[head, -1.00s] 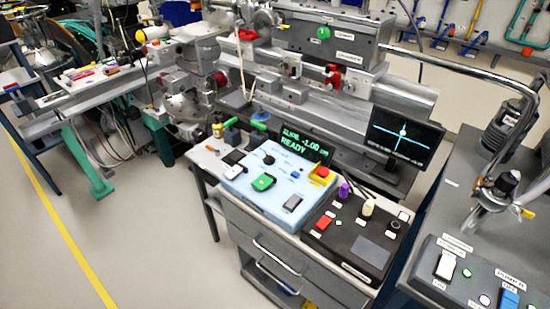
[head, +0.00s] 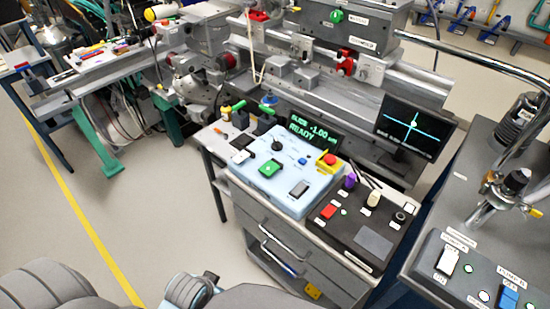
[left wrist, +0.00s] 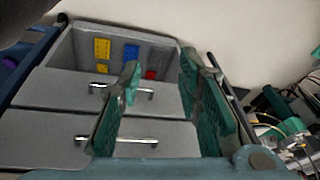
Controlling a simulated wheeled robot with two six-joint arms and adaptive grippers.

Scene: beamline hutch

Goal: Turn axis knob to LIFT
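The light-blue control panel (head: 243,177) lies on top of the grey drawer cart. The knob's labels are too small to read. The display (head: 312,134) behind reads SLIDE, -1.00 and READY. My left gripper (left wrist: 160,75) is open with nothing between its teal fingers; it faces the cart's drawers in the left wrist view. The left gripper is not visible in the head view. My right gripper is in neither view.
A black panel (head: 373,240) with a purple knob (head: 349,182) and a cream knob (head: 373,200) adjoins the blue one. Drawer handles (left wrist: 118,140) stick out from the cart. A monitor (head: 412,126) stands behind, right. The floor left of the cart is clear.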

